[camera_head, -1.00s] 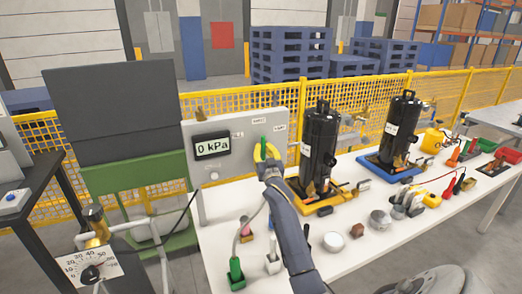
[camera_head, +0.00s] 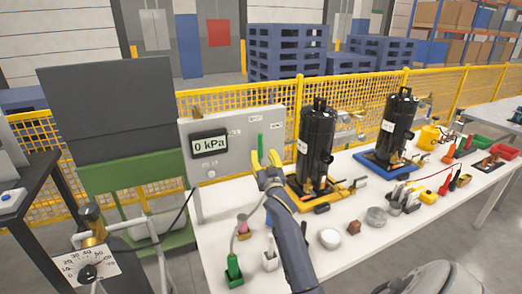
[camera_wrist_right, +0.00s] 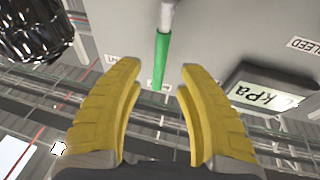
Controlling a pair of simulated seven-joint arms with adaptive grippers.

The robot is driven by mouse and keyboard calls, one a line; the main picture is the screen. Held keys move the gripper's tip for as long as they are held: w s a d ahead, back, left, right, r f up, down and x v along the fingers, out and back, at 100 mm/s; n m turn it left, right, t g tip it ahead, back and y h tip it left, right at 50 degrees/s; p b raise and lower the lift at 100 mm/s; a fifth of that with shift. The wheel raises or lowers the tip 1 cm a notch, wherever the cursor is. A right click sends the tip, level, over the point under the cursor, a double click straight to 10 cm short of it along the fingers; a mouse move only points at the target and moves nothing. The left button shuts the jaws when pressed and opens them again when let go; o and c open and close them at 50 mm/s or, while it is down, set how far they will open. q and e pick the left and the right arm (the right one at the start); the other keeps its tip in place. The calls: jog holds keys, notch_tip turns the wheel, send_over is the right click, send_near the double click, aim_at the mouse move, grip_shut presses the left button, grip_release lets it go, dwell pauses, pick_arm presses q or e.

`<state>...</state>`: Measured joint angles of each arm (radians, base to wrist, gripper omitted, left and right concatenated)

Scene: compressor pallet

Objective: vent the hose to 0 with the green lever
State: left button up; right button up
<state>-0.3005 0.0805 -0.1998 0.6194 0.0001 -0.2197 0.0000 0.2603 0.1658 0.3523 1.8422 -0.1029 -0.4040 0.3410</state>
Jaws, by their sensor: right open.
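The display (camera_head: 209,144) on the panel reads 0 kPa. My right gripper (camera_head: 265,157) has yellow fingers, is open and empty, and is just below the lever. My left gripper is not in view.
A black compressor (camera_head: 316,143) on a yellow base stands right of the panel, close to my right arm. A second one (camera_head: 396,127) is farther right.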

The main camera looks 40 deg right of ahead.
jog(key=v, duration=0.6)
jog(key=shift+s, duration=0.35)
jog(key=shift+a+f, duration=0.1)
jog(key=shift+f, duration=0.05)
